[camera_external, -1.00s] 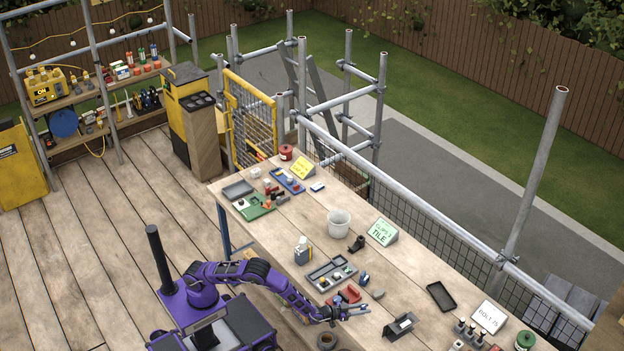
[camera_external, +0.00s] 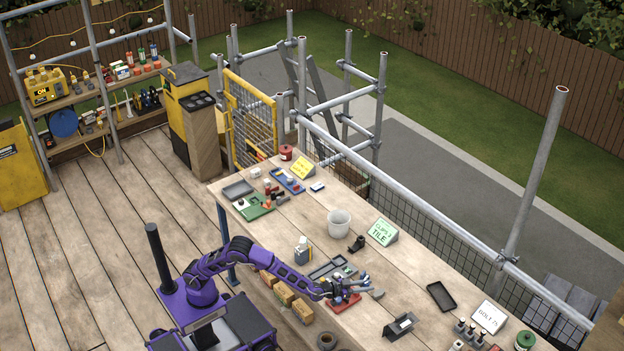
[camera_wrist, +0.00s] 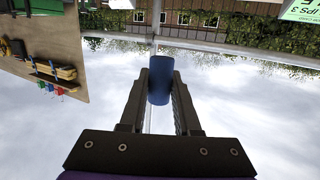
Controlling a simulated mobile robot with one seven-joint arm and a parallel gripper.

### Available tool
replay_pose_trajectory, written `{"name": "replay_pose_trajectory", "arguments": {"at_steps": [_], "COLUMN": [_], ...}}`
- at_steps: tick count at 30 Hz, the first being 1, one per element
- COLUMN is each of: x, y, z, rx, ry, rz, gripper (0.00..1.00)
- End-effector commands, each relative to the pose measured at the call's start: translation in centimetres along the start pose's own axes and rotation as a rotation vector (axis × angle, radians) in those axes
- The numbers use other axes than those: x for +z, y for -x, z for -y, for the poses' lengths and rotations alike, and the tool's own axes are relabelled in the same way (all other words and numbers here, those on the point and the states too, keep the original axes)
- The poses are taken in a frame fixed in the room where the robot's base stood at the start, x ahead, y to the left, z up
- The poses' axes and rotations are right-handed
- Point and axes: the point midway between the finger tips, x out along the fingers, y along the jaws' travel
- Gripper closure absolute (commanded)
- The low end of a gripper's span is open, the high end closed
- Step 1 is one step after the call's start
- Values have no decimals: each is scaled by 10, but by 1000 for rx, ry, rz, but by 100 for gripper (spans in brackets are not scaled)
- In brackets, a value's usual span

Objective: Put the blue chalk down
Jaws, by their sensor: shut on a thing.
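The blue chalk (camera_wrist: 160,80) shows in the wrist view as a short, dark blue cylinder between my two fingers. My gripper (camera_wrist: 160,88) is shut on it, with a finger against each side. In the external view my gripper (camera_external: 362,283) is over the workbench (camera_external: 415,270), close to the red tray (camera_external: 345,303). The chalk is too small and too crowded by the fingers to make out clearly there. I cannot tell how high it is above the bench.
A grey compartment tray (camera_external: 322,270) lies just behind my gripper. Bare wood lies between the sign and the black tray.

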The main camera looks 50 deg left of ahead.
Motion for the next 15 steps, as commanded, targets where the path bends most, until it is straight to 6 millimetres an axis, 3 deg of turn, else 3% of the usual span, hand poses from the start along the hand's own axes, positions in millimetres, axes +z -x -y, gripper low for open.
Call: {"name": "replay_pose_trajectory", "arguments": {"at_steps": [4, 11, 15], "x": [-27, -31, -37], "y": [3, -10, -17], "z": [3, 55, 99], "rx": [-3, -52, -91], "ry": [2, 7, 13], "rz": [-1, 0, 0], "gripper": [100, 100, 100]}}
